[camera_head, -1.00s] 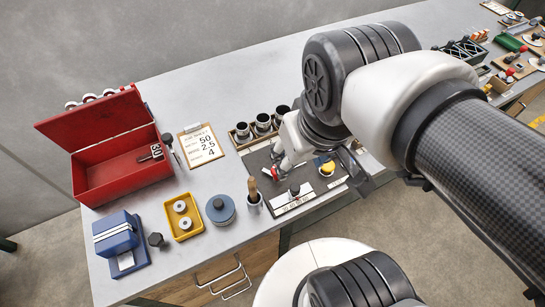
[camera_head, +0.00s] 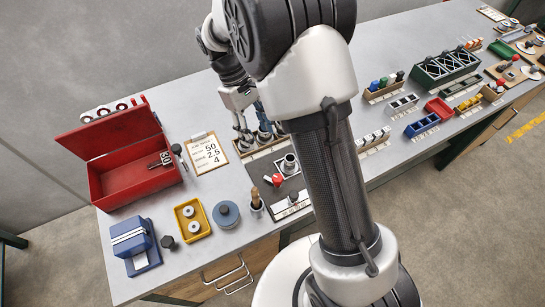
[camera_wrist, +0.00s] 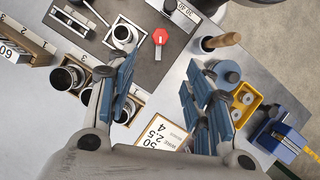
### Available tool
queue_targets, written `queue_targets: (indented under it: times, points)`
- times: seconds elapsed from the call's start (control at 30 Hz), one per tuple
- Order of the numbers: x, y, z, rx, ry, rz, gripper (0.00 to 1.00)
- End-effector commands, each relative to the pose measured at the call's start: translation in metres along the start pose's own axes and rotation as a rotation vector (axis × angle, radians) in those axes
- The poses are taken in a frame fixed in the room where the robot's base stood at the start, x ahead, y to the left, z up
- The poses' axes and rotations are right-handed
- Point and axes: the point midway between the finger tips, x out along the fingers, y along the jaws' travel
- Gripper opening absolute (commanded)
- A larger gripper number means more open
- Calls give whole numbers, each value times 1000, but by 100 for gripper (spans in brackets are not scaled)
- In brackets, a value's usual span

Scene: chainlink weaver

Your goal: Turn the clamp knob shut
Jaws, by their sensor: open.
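A red knob (camera_head: 277,180) stands on the dark mat of a work fixture. A silver ring-shaped cup (camera_head: 289,165) sits beside it. In the wrist view the red knob (camera_wrist: 160,37) shows a pale mark on top, with the silver cup (camera_wrist: 122,36) to its left. My gripper (camera_head: 250,125) is open and empty. It hangs over the row of dark-mouthed cups behind the mat, apart from the knob. In the wrist view its blue-padded fingers (camera_wrist: 160,95) are spread wide, and the knob lies beyond their tips. My arm hides the right part of the fixture.
A wooden rack with dark-mouthed cups (camera_wrist: 70,76) is below my gripper. A clipboard (camera_head: 208,152) and an open red toolbox (camera_head: 122,172) are to the left. A wooden-handled tool in a holder (camera_head: 255,198), a blue-grey round container (camera_head: 226,213) and a yellow tray (camera_head: 192,218) are in front.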

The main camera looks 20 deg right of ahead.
Motion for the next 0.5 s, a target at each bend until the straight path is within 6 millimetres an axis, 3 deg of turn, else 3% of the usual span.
queue_targets:
  times: [0.17,0.5]
  points:
    - [17,0,-1,-3,-7,-2,47]
    - [89,-1,-1,-2,-8,-3,47]
